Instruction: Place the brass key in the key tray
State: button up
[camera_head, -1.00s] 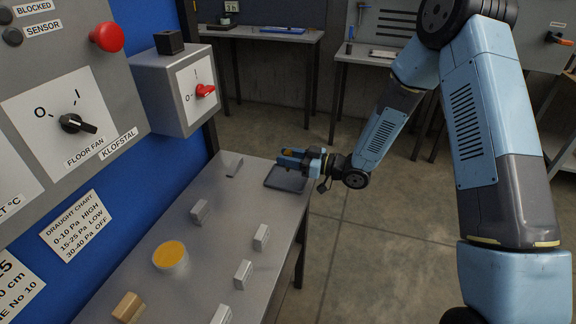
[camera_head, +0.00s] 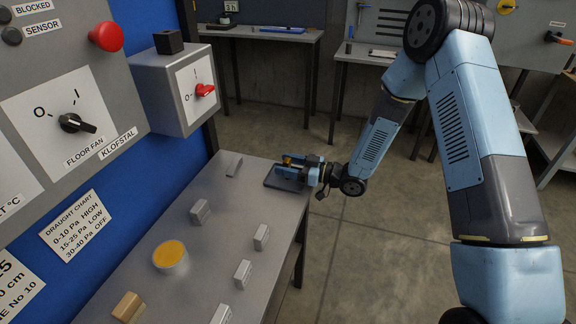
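The key tray (camera_head: 272,182) is a dark, shallow, flat tray at the far right corner of the grey bench. The rest of the key is hidden or too small to make out. I cannot tell whether it touches the tray.
On the bench (camera_head: 215,215) stand several small grey blocks, a round tin with a yellow top (camera_head: 171,257) and a tan block (camera_head: 128,307). A control box with a red knob (camera_head: 204,90) and a wall panel are on the left. Open floor lies to the right.

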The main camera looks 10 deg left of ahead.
jog(key=s+d, duration=0.1)
jog(key=d, duration=1.1)
jog(key=shift+w+r, duration=0.1)
jog(key=shift+r, duration=0.05)
